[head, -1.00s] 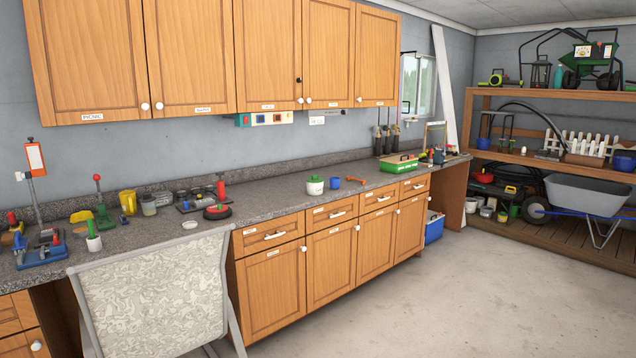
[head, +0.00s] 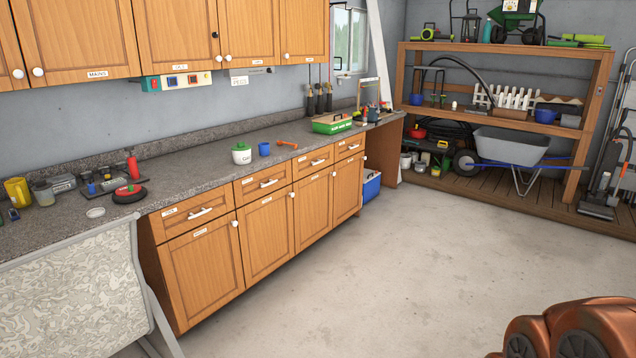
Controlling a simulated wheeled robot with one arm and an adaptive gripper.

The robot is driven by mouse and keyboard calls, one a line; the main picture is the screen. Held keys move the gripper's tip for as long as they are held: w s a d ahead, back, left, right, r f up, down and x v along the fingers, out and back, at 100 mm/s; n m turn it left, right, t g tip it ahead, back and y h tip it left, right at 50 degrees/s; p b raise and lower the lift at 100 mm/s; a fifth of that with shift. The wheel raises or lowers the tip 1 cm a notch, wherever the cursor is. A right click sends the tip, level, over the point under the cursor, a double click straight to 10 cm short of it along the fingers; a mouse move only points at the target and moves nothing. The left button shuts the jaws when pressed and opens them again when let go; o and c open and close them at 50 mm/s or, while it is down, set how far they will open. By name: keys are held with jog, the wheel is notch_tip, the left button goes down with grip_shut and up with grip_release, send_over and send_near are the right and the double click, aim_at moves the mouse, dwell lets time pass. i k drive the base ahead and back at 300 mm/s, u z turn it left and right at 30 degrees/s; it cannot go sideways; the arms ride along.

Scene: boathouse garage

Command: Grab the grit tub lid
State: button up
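A small white tub (head: 241,158) with a dark label stands upright on the grey counter (head: 205,180), in front of the wall. The label seems to begin with "G", but it is too small to read fully. Its lid (head: 241,147), with green on top, appears to sit on the tub. A flat white disc (head: 96,212) lies on the counter further left, near the front edge. My gripper is not in view.
A blue cup (head: 264,149) and an orange tool (head: 287,144) are right of the tub. A red-and-black wheel (head: 129,194) lies left. The floor (head: 390,270) is open. An unclear brown shape (head: 585,330) fills the lower right corner.

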aim_at(240, 146)
jog(key=u, duration=0.25)
jog(key=i, duration=2.25)
jog(key=u, duration=1.05)
jog(key=i, duration=1.8)
jog(key=u, duration=1.05)
jog(key=i, duration=0.4)
jog(key=u, duration=0.05)
